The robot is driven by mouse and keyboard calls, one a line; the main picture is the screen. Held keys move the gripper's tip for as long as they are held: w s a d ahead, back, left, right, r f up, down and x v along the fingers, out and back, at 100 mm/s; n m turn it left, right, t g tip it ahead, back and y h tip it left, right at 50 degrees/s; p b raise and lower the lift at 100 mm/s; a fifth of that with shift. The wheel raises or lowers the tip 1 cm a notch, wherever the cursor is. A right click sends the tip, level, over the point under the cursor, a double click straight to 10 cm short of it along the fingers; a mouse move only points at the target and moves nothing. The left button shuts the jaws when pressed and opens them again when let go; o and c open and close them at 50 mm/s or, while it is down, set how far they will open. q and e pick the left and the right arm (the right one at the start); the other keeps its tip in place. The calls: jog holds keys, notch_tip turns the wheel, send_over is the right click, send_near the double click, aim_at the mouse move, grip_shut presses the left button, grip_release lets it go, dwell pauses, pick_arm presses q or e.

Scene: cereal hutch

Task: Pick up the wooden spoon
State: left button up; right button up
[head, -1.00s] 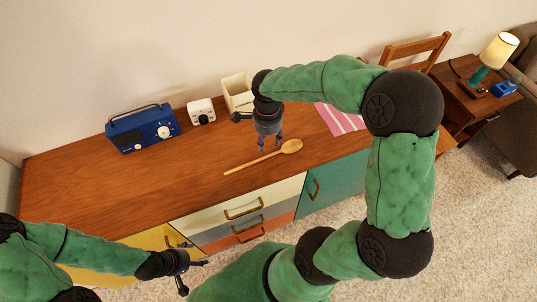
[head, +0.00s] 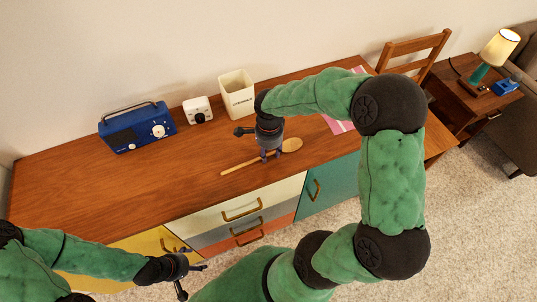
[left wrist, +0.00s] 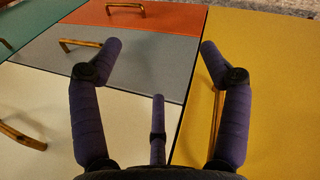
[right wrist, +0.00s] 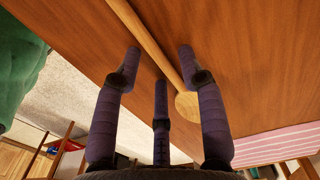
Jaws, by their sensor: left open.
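The wooden spoon (head: 241,166) lies on the wooden top of the hutch near its front edge, bowl to the right. My right gripper (head: 270,156) is low over the spoon, by the handle close to the bowl. In the right wrist view the spoon (right wrist: 151,38) runs between the spread fingertips, and I see no finger clearly closed on it. My left gripper (head: 197,258) is open and empty in front of the drawers, as the left wrist view (left wrist: 160,46) also shows.
A blue radio (head: 138,130), a white timer (head: 198,110) and a cream canister (head: 237,92) stand along the back of the top. A pink striped cloth (head: 340,125) lies to the right. The left part of the top is clear.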

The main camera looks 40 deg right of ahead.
grip_shut()
jog(key=shift+r, duration=0.1)
